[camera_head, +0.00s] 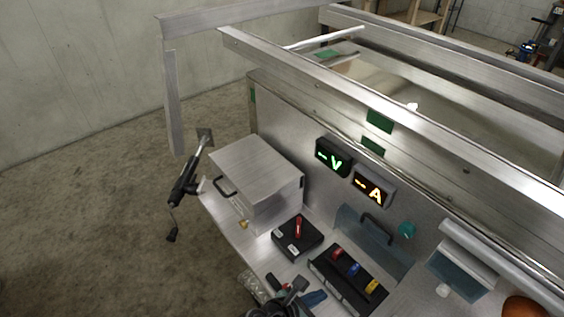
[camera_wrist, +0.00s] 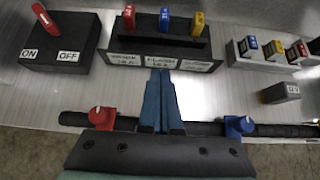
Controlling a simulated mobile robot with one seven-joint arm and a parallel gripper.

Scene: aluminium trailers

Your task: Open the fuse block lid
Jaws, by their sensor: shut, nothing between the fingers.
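The fuse block (camera_head: 345,283) is a black box on the metal shelf with red, blue and yellow fuses exposed on top. Its clear, bluish lid (camera_head: 372,245) with a black handle (camera_head: 377,229) appears raised, standing upright behind the fuses against the panel. In the wrist view the fuse block (camera_wrist: 157,58) is straight ahead, with labels on its front; the lid is not clearly seen there. My gripper (camera_wrist: 160,76) has its blue fingers together, empty, at the block's front. In the head view my gripper (camera_head: 318,297) is low in the picture, left of the block.
A black switch box (camera_head: 297,236) with a red lever and ON/OFF labels stands left of the block. Behind it is a metal box (camera_head: 256,180) with a black handle. Lit V (camera_head: 333,156) and A (camera_head: 374,190) displays are on the panel. A fuse holder (camera_wrist: 272,66) is at right.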

